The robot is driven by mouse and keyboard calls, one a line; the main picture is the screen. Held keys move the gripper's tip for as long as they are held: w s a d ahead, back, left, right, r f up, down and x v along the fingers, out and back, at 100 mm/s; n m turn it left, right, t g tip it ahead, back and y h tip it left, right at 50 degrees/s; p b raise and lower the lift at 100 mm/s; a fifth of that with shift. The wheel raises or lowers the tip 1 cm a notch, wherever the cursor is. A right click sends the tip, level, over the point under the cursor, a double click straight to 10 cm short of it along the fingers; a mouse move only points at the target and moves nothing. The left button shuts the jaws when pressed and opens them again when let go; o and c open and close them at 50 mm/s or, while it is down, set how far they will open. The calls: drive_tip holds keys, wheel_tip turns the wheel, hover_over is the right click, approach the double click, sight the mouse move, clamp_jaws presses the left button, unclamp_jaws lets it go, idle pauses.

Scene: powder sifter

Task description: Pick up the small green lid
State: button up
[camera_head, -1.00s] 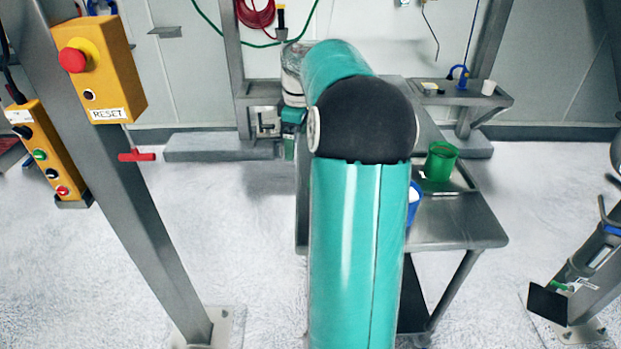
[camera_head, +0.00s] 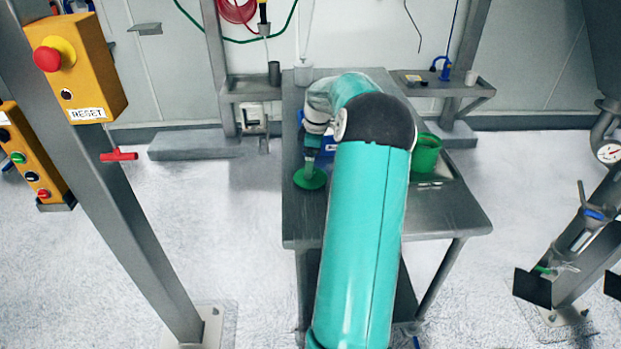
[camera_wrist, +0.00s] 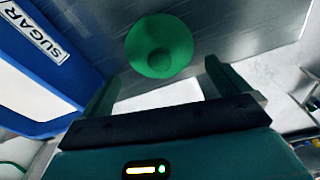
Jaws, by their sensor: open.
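The small green lid (camera_head: 310,179) is a round disc on the left side of the metal table (camera_head: 455,215). In the wrist view the green lid (camera_wrist: 159,46) shows whole, with a round knob at its middle. My gripper (camera_wrist: 160,85) is open, with its two fingers apart and nothing between them. The lid lies just beyond the fingertips, roughly centred between them. In the head view my gripper (camera_head: 311,155) is small and points down over the lid; its fingers are hard to make out there.
A blue box labelled SUGAR (camera_wrist: 40,75) stands close to the left finger in the wrist view. A green cup-like container (camera_head: 426,153) stands at the table's right side, partly behind my arm. A yellow RESET box (camera_head: 75,75) is on a post at left.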

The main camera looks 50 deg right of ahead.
wheel_tip(320, 180, down, 5)
drive_tip(key=shift+w+r, duration=0.1)
drive_tip(key=shift+c, duration=0.4)
drive_tip(key=c, duration=0.6)
drive_tip(key=shift+o, duration=0.2)
